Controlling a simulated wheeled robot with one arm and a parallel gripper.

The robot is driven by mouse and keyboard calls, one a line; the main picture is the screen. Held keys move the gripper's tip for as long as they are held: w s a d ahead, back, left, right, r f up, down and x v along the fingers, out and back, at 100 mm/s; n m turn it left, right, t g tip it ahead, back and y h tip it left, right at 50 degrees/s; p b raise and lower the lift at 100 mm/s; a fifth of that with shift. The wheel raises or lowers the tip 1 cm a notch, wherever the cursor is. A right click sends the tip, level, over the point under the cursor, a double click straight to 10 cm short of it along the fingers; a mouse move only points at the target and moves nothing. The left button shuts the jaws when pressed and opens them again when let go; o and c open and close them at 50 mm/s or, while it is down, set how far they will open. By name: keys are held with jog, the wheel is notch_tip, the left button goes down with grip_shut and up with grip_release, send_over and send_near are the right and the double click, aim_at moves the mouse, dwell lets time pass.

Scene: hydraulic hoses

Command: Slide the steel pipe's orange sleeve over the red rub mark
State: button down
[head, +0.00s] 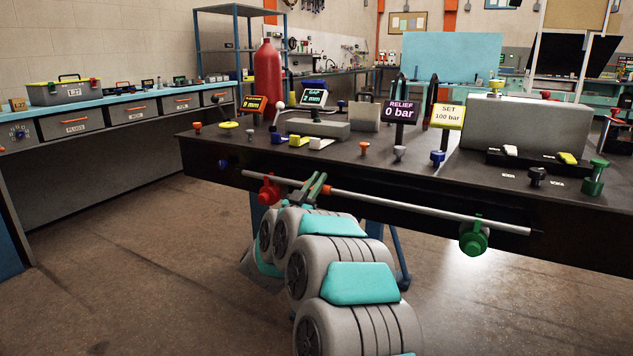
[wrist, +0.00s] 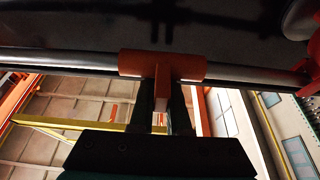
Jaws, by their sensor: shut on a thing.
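The steel pipe (head: 420,209) runs along the front edge of the dark bench, and it also crosses the wrist view (wrist: 60,58). The orange sleeve (wrist: 135,63) sits around the pipe, with a tab (wrist: 162,88) pointing toward my gripper. In the head view its orange end (head: 327,189) shows just right of my fingers. My gripper (head: 316,185) is shut on that tab; its dark fingers show on both sides of it in the wrist view (wrist: 162,108).
A red clamp (head: 268,190) holds the pipe left of my gripper; a green clamp (head: 473,238) is farther right. Bare pipe lies between sleeve and green clamp. The bench top (head: 320,160) carries knobs, signs and a grey box (head: 525,124).

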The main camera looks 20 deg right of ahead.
jog(key=c, duration=0.9)
grip_release()
jog(key=b+v, duration=0.1)
jog(key=v, duration=0.6)
jog(key=shift+s+a+f, duration=0.15)
jog(key=shift+s+a, duration=0.1)
